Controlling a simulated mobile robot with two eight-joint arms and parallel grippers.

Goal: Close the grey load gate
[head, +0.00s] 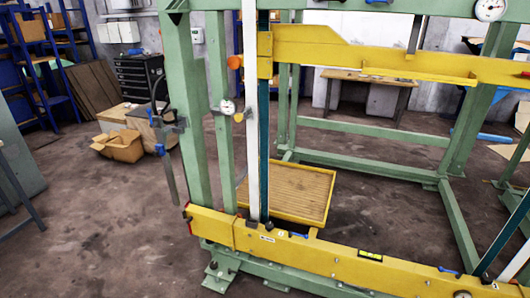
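A large green steel frame (192,110) with yellow beams fills the middle and right of the head view. No part is clearly recognisable as the grey load gate. A pale grey-white upright bar (250,110) stands beside a dark teal post (264,120), between the upper yellow beam (340,50) and the lower yellow beam (330,262). I cannot tell whether this bar belongs to the gate. Neither of my grippers shows in this view.
A yellow-rimmed tray with a slatted floor (290,190) lies low inside the frame. A dark hanging fitting (167,170) sits left of the green post. Cardboard boxes (120,146), a black drawer cabinet (139,77) and blue shelving stand behind. The left floor (90,220) is clear.

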